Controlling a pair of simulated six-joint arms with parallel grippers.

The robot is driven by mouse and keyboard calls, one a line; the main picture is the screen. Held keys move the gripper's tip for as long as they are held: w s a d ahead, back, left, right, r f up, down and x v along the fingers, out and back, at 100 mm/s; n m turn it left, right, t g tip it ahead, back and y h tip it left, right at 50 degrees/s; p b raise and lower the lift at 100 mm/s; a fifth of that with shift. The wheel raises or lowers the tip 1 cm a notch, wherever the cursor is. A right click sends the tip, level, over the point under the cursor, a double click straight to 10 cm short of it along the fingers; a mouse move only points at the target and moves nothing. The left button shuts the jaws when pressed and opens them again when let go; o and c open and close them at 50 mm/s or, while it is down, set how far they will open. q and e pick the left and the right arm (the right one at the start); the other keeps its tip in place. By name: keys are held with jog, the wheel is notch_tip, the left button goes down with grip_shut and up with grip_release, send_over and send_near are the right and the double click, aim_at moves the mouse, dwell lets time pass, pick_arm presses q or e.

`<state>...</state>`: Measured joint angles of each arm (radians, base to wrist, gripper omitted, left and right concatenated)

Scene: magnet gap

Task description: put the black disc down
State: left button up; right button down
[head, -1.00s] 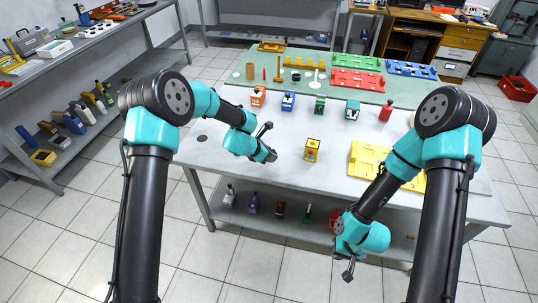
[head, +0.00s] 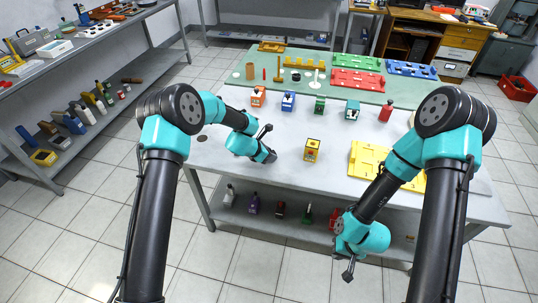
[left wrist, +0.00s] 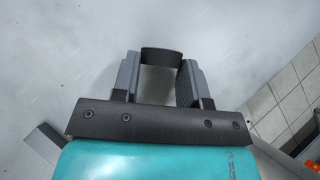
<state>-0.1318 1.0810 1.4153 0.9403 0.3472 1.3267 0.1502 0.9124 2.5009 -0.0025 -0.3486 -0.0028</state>
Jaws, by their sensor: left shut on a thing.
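The black disc (left wrist: 161,56) shows in the left wrist view between the two finger ends of my left gripper (left wrist: 158,78). The gripper is shut on it, with the pale grey tabletop behind. How far the disc is from the tabletop I cannot tell. In the head view my left wrist is over the left part of the white table (head: 285,177), and the disc is not clearly seen there. My right gripper (head: 348,271) hangs in front of the table's near right side. Its jaws are too small to read.
A dark round spot (head: 202,138) lies near the table's left edge. A yellow block (head: 312,150) stands to the right of my left wrist. Several coloured blocks stand in a row behind. A yellow plate (head: 368,158) lies at the right.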

pick_arm(q)
jog(key=shift+f, duration=0.15)
jog(key=o, duration=1)
jog(key=shift+r, duration=0.25)
jog(key=v, duration=1.2)
jog(key=shift+s, duration=0.1)
